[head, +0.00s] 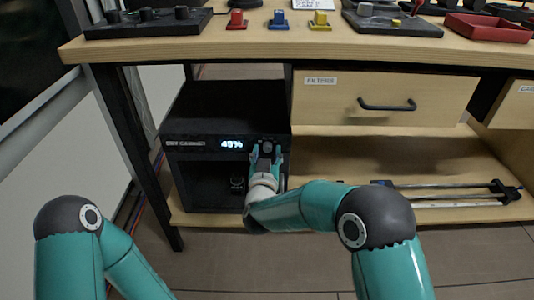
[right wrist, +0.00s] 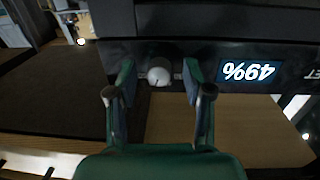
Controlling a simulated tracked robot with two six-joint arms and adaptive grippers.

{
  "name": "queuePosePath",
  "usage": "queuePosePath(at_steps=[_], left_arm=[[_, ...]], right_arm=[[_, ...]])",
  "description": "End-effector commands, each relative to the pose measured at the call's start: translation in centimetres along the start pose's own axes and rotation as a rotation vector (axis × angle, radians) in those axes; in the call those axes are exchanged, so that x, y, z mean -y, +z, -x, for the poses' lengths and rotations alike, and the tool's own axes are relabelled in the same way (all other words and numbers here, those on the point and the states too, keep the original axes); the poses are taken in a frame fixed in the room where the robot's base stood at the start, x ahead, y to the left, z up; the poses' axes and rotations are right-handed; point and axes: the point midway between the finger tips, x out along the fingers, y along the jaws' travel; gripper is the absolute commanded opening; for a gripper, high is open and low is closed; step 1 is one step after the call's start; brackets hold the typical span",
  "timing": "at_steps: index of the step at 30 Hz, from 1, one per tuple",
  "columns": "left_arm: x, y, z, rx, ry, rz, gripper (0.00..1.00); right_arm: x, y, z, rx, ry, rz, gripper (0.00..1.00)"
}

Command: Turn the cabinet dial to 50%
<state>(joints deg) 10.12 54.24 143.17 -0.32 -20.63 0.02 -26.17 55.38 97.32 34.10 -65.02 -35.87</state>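The black dry cabinet (head: 215,112) stands on the low shelf under the table. Its lit display (head: 232,144) reads 49%, clearest in the right wrist view (right wrist: 248,71), where it appears upside down. The cabinet dial (right wrist: 158,76) is a small round pale knob beside the display; in the head view my right gripper mostly hides it. My right gripper (head: 266,150) is at the cabinet front. In the right wrist view its two fingers (right wrist: 158,84) stand on either side of the dial, with a visible gap on each side. My left gripper is out of view.
A drawer (head: 340,97) with a black handle (head: 387,104) is to the right of the cabinet. A slider rail (head: 450,192) lies on the shelf. The table top above holds a black control panel (head: 150,22), colored blocks and a red tray (head: 487,28).

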Motion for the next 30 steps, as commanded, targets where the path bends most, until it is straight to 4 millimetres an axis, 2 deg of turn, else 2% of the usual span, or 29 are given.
queuePosePath(at_steps=[7, 11, 24, 30], left_arm=[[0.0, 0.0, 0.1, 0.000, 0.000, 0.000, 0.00], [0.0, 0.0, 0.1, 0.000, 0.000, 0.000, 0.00], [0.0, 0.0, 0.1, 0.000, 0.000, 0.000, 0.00], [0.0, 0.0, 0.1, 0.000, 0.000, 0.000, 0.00]], right_arm=[[0.0, -0.1, 0.2, -0.002, 0.001, -0.001, 0.51], [0.0, -0.1, 1.3, -0.001, 0.000, 0.000, 0.51], [0.1, 0.1, 9.5, 0.001, -0.003, 0.001, 0.51], [0.1, 0.1, 11.6, 0.000, -0.001, -0.001, 0.51]])
